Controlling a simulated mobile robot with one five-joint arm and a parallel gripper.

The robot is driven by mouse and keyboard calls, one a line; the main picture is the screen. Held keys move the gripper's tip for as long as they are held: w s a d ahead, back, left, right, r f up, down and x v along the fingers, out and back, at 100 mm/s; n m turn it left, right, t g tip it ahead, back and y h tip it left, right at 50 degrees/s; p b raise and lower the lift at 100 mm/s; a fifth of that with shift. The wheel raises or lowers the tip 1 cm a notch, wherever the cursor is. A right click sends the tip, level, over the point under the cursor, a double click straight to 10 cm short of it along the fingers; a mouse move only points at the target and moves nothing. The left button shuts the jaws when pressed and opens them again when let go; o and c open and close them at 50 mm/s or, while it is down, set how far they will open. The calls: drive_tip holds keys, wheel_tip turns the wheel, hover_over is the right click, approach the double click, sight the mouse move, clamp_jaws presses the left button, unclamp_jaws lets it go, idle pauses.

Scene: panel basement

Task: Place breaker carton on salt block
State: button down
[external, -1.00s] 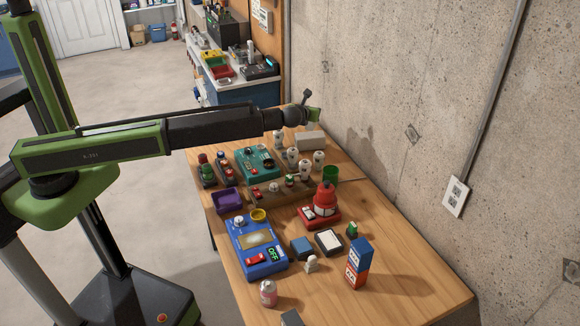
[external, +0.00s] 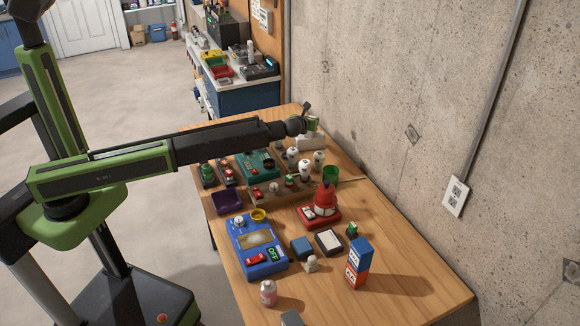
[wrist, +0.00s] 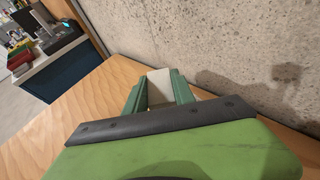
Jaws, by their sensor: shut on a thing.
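My gripper (external: 311,123) is at the far end of the table near the wall, shut on a small pale thing, apparently the breaker carton. In the wrist view the green fingers (wrist: 158,92) stand either side of this pale carton (wrist: 159,84). The salt block appears to be the whitish block (external: 312,143) lying on the table just below my gripper. The gripper and arm hide part of this spot, so I cannot tell whether the carton touches the block.
White insulators (external: 305,166), a green cup (external: 330,173) and a teal device (external: 257,163) stand close in front. A red device (external: 322,209), blue meter (external: 258,247) and blue-and-red boxes (external: 358,264) stand nearer. The concrete wall (external: 400,90) rises right beside the table.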

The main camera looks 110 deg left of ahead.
drive_tip(key=shift+f, duration=0.1)
drive_tip(key=c, duration=1.1)
unclamp_jaws()
drive_tip(key=shift+o, duration=0.2)
drive_tip(key=shift+r, duration=0.3)
drive_tip(key=p+v, duration=0.4)
drive_tip(key=v, duration=0.8)
drive_tip(key=shift+p, duration=0.3)
drive_tip(key=shift+d+f, duration=0.1)
